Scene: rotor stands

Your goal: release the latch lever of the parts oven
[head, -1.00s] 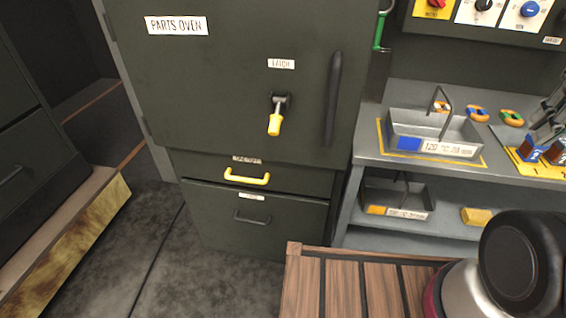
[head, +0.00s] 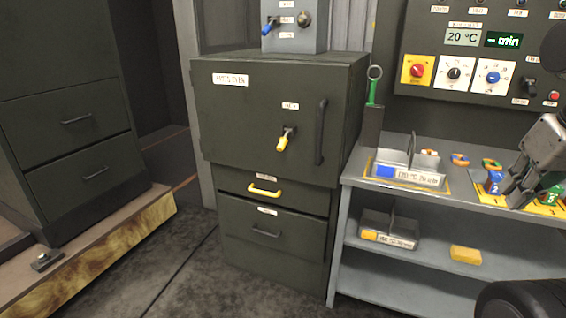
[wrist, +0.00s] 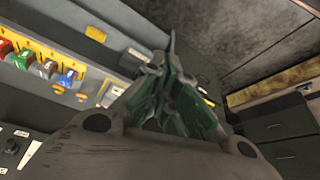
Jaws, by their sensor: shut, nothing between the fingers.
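The parts oven (head: 235,125) is a dark cabinet left of centre in the head view, its door closed as far as I can see. Its latch lever (head: 283,142) has a yellow grip that hangs down, tilted slightly to the left, below a small latch label (head: 290,106). A dark vertical door handle (head: 320,132) is to its right. My gripper (head: 512,200) is at the right of the head view, over the bench and far from the lever. In the wrist view its fingers (wrist: 172,50) are together and empty. The lever cannot be made out there.
A grey bench (head: 352,180) with a divided tray (head: 408,180) stands right of the oven. A control panel (head: 455,75) is above it. A drawer with a yellow handle (head: 265,190) is below the oven door. Open floor (head: 190,265) lies in front of the oven and left of it.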

